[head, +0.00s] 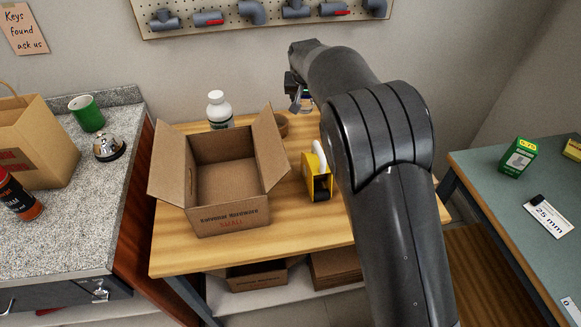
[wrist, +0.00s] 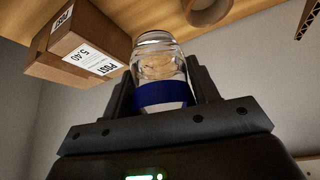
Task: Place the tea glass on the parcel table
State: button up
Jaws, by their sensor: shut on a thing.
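My gripper (wrist: 160,92) is shut on the tea glass (wrist: 158,60), a clear vessel with a blue band low between the fingers. In the head view my gripper (head: 300,100) hangs over the back of the wooden parcel table (head: 285,239), largely hidden by my arm, and only a sliver of the glass shows. The tabletop also shows along the top of the wrist view (wrist: 150,12). I cannot tell the exact gap between glass and table.
On the table are an open carton (head: 228,215), a white bottle (head: 219,110), a brown roll (head: 282,126) and a yellow tape dispenser (head: 318,180). A parcel box labelled POST (wrist: 78,45) stands near the glass in the wrist view. My arm hides the table's right part.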

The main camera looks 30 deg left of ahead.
notch_tip(320, 180, down, 16)
jog(key=shift+r, duration=0.1)
dwell(0.5)
jog(key=o, duration=1.1)
jog(key=shift+c, duration=0.2)
jog(key=shift+r, duration=0.15)
jog(key=v, duration=1.1)
jog(key=shift+s+d+r, duration=0.2)
jog(key=shift+r, duration=0.05)
